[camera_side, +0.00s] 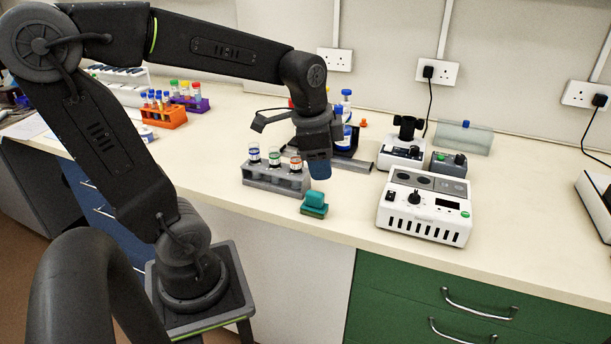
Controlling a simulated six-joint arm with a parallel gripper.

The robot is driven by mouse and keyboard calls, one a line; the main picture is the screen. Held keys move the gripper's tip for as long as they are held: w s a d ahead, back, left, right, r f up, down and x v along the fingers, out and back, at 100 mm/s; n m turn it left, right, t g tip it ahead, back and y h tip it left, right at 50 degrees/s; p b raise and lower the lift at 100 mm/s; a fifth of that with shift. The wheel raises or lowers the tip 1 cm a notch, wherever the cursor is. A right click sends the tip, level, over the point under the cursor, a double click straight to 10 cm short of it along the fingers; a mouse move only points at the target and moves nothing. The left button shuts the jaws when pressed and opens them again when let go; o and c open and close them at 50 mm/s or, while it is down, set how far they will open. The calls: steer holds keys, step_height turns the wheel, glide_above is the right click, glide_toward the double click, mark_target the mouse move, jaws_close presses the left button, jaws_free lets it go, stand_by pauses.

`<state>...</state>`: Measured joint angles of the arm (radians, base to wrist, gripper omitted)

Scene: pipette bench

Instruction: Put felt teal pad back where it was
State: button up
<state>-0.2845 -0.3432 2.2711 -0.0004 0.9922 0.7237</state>
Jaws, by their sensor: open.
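The teal pad (314,198) sits on the bench top near its front edge. It has a rounded teal upper part and a darker, layered base. My gripper (317,152) is above and slightly behind it in the picture, pointing down, apart from it and open. A blue piece (320,170) shows right under the gripper; I cannot tell whether it is between the fingers or behind them. The fingertips are partly hidden by the gripper body.
A grey rack (275,180) with capped vials stands left of the pad. A white control box (425,208) stands to the right. Blue-capped bottles (346,105) stand behind my gripper. Orange (164,117) and purple racks are at the far left. The bench's front edge is close to the pad.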

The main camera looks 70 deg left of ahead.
steer(key=s+d+r+n+t, duration=0.1)
steer(key=s+d+n+t, duration=0.2)
steer(key=s+d+n, duration=0.2)
steer(key=s+d, duration=0.1)
steer(key=d, duration=0.1)
steer(key=shift+s+d+r+h, duration=0.2)
steer(key=shift+s+d+h, duration=0.1)
steer(key=shift+d+h, duration=0.1)
